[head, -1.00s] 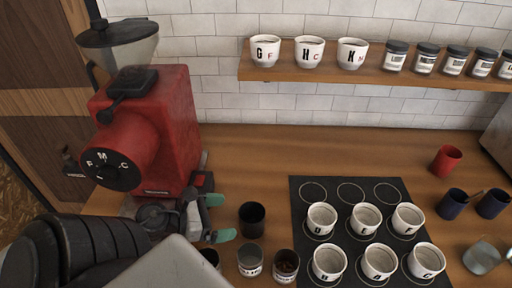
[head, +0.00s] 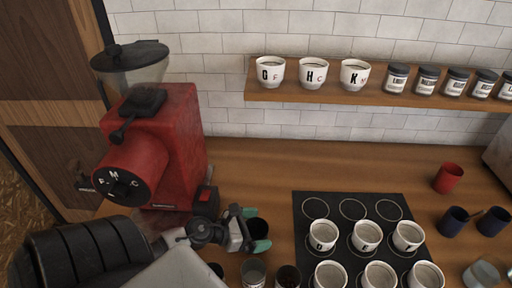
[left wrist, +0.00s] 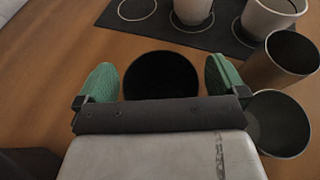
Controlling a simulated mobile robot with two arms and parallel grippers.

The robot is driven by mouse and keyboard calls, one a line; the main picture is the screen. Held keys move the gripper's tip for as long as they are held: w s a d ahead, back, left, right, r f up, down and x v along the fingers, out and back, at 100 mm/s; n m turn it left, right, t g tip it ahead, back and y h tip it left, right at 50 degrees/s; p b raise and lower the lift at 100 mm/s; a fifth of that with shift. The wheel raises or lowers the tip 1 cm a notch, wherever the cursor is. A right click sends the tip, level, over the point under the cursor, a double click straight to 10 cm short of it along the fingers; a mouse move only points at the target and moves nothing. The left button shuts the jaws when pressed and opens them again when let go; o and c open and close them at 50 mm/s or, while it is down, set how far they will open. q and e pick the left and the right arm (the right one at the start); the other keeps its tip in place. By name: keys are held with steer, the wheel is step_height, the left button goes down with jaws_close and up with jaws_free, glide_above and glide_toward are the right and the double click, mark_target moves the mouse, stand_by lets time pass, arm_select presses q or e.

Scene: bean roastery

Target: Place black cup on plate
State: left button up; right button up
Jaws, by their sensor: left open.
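The black cup (head: 259,226) stands on the wooden counter, left of the black mat, partly hidden by my left gripper in the head view. My left gripper (head: 249,229) is open, with one green fingertip on each side of the cup. In the left wrist view the black cup (left wrist: 160,76) sits between the spread fingertips of the gripper (left wrist: 162,80), with a small gap showing at each side. No separate plate can be made out; a flat black mat (head: 312,196) with white rings lies to the right. My right gripper is not in view.
White lettered cups (head: 323,235) stand on the mat; its back rings are empty. Two tins (head: 253,272) (head: 288,277) stand close in front of the black cup. A red grinder (head: 165,140) is at left. Red (head: 448,178) and blue cups (head: 454,220) stand at right.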

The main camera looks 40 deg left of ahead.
arm_select(q)
steer(key=c, duration=1.1)
steer(key=shift+o, duration=0.2)
steer(key=shift+r, duration=0.45)
steer(key=s+d+r+p, duration=0.2)
steer(key=d+r+p, duration=0.75)
steer(key=d, duration=0.25)
steer(key=w+m+g+h+b, duration=0.1)
steer(key=m+b, duration=0.1)
steer(key=b, duration=0.2)
steer(key=w+r+m+g+h+b, duration=0.1)
steer(key=w+g+h+b, duration=0.1)
steer(key=b, duration=0.3)
steer(key=w+m+g+h+b, duration=0.1)
steer(key=w+m+h+b, duration=0.1)
steer(key=b, duration=0.3)
steer(key=shift+d+r+m, duration=0.3)
steer(key=shift+d, duration=0.1)
